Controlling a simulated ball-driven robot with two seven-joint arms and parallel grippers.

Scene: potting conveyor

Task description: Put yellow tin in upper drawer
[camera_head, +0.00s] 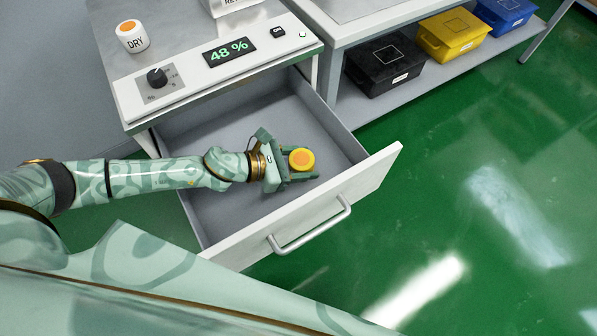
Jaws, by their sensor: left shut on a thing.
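The yellow tin (302,159) is round, with an orange centre on its top. My left gripper (300,165) is shut on it, one finger on each side. Tin and gripper are over the inside of the open drawer (220,206), near its middle. I cannot tell whether the tin touches the drawer floor. The drawer is pulled out from the cabinet and has a white front with a metal bar handle (311,226). No other drawer shows in this view. My right gripper is not in view.
The cabinet top carries a white "DRY" tin (132,36) with an orange top, a black knob (157,77) and a 48 % display (229,51). A shelf at right holds black (384,65), yellow (453,35) and blue (503,12) bins. The green floor at right is clear.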

